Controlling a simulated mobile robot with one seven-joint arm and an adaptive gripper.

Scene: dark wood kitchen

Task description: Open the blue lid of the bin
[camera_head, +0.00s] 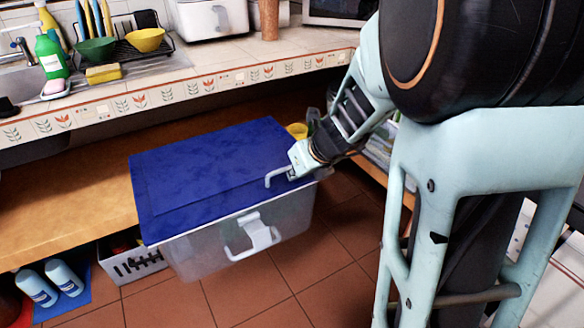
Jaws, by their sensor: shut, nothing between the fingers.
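The bin (196,260) is a translucent pale tub standing against the low wooden shelf. Its blue lid (200,165) lies over the top and looks closed. A white latch or handle (252,238) sits on the bin's front wall. My gripper (277,176) is at the right part of the lid, near its right front edge. It is shut with nothing held, its thin fingers pointing left over the blue surface. I cannot tell whether the fingertips touch the lid. My arm reaches in from the right and hides what lies behind the gripper.
The counter edge (203,85) overhangs behind the bin, above the wooden shelf (70,220). A white basket (130,264) and blue bottles (50,283) stand at the left. A yellow item (297,130) shows behind the lid. The tiled floor (330,250) in front is clear.

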